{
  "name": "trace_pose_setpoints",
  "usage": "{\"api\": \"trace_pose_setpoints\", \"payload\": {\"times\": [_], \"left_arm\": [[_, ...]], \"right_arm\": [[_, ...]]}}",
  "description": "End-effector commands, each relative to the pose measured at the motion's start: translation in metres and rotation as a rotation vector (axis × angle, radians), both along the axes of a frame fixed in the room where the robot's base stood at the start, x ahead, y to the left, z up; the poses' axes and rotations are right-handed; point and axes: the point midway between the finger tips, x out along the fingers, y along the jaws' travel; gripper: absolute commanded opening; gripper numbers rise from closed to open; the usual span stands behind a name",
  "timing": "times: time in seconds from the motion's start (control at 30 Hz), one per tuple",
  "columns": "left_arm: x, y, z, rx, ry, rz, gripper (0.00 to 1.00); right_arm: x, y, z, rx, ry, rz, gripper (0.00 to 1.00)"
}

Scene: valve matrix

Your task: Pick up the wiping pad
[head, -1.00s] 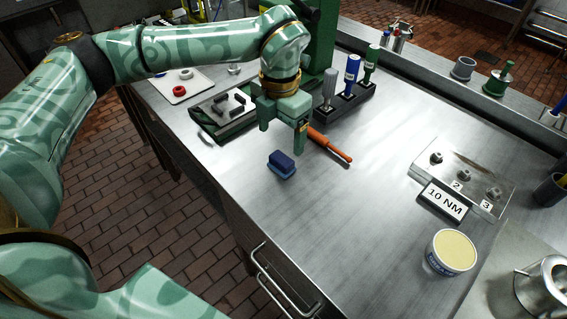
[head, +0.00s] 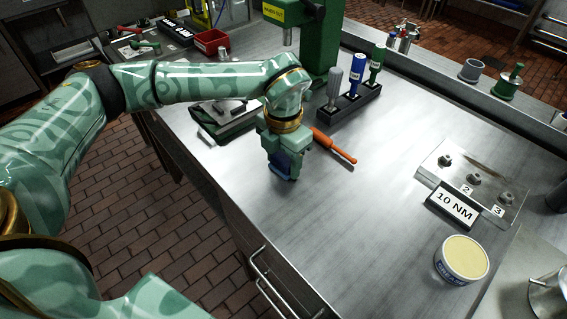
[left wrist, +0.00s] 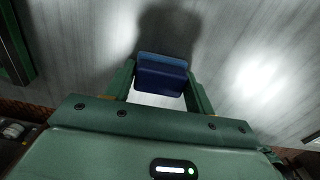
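The wiping pad is a small blue block, dark blue on top and lighter blue below. In the left wrist view the wiping pad (left wrist: 162,76) lies on the steel bench between the two fingers of my left gripper (left wrist: 162,82). Narrow gaps seem to show at its sides, so the fingers look open around it. In the head view my left gripper (head: 284,168) points down at the bench and partly hides the pad (head: 288,163). My right gripper is not in view.
An orange-handled tool (head: 334,146) lies close to the right of my left gripper. Behind are a black rack (head: 350,102) with upright drivers and a green machine (head: 318,45). A numbered plate (head: 470,184) and a tub (head: 462,260) stand right. The middle bench is clear.

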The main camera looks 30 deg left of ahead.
Motion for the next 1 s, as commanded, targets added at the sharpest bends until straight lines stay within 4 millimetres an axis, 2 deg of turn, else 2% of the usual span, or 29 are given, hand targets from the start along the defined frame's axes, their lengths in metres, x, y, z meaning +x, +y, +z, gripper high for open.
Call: {"api": "trace_pose_setpoints", "payload": {"times": [0.37,0.53,0.63,0.9,1.0], "left_arm": [[0.0,0.0,0.002,0.0,0.0,-0.001,0.32],[0.0,0.0,0.018,0.0,-0.003,-0.001,0.32],[0.0,0.0,0.039,0.0,-0.005,-0.001,0.32],[-0.045,-0.039,0.101,-0.001,-0.004,-0.009,0.32],[-0.066,-0.058,0.11,-0.001,-0.003,-0.01,0.32]], "right_arm": [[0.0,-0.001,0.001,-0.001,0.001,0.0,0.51],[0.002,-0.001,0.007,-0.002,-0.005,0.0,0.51],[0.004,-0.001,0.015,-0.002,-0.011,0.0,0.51],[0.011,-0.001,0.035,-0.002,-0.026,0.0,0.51],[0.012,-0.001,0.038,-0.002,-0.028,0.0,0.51]]}}
